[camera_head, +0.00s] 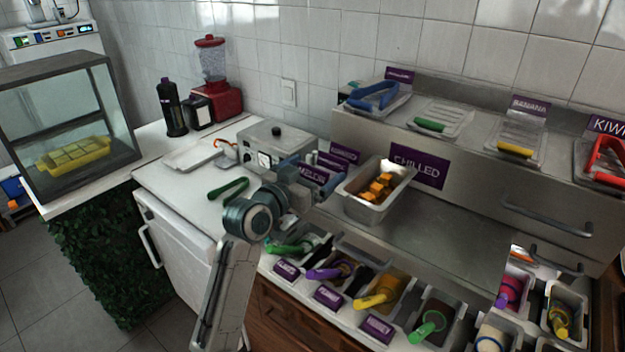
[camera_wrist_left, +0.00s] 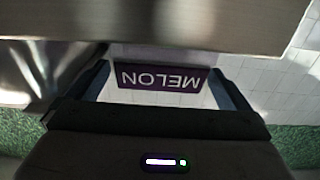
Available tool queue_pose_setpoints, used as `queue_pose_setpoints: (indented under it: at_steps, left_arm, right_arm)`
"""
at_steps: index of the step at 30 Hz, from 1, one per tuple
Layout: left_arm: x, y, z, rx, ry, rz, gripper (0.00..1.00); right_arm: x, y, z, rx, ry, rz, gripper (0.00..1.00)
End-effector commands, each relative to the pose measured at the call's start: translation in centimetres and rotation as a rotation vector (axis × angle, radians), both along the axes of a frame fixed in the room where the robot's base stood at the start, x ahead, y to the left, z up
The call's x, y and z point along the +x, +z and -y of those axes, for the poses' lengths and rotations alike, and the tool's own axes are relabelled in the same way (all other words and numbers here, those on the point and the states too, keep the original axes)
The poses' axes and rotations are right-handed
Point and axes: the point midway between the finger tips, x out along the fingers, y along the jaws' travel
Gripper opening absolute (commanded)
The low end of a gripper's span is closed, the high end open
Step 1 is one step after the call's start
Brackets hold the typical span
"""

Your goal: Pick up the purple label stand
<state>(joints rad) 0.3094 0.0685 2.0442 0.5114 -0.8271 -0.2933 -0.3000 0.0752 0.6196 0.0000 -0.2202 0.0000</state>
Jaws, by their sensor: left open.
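A purple label stand reading MELON (camera_head: 312,174) is beside my left gripper at the counter's back, left of the steel CHILLED unit. It also shows in the left wrist view (camera_wrist_left: 160,78), its lettering upside down, between the two fingers. My left gripper (camera_head: 312,178) is open, with one finger to each side of the label; it also shows in the left wrist view (camera_wrist_left: 165,75). I cannot tell whether the fingers touch the label. Other purple labels (camera_head: 345,152) stand just behind it. My right gripper is not in view.
A steel tub of orange cubes (camera_head: 350,190) stands right of the gripper. The CHILLED sign (camera_head: 420,165) is behind it. Topping tubs with coloured scoops line the front. Green tongs (camera_head: 228,188) and a metal box (camera_head: 272,135) are on the white counter to the left.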

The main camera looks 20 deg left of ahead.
Motion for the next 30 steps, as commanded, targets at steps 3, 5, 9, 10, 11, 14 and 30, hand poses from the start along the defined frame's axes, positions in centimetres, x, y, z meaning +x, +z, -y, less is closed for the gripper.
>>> queue_pose_setpoints:
  at_steps: [3,5,9,10,11,14,30]
  left_arm:
    - [0.1,0.0,0.0,0.0,0.0,0.0,1.0]
    - [0.1,0.0,0.0,0.0,0.0,0.001,1.0]
    - [0.0,0.0,0.0,0.0,0.0,0.0,0.8]
    - [0.0,0.0,0.0,0.0,0.0,0.0,0.74]
    - [0.0,0.0,0.0,0.0,0.0,0.0,0.69]
    - [0.0,-0.1,0.0,0.0,0.0,0.0,0.52]
    - [0.0,1.8,0.0,0.0,0.0,0.005,0.52]
  right_arm:
    - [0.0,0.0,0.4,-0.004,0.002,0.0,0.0]
    - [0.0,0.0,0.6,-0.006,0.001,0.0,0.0]
    - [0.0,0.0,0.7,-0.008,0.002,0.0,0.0]
    - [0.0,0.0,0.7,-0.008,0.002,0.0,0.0]
    - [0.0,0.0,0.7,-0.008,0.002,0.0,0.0]
    - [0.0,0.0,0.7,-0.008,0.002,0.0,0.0]
    - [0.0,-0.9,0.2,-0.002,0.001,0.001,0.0]
